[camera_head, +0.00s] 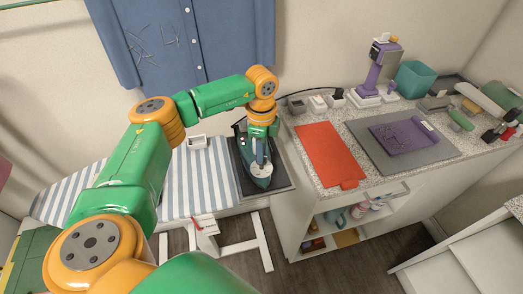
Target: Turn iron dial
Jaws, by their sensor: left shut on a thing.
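A dark green iron (260,181) sits on a dark rest pad (281,180) at the right end of the striped ironing board (202,182). My left arm reaches over the board from the left and bends down to the iron. My left gripper (261,160) points downward at the top of the iron and is shut on a part of it. The iron's dial cannot be made out; the gripper covers that area. My right gripper is not in view.
A blue shirt (190,35) hangs behind.

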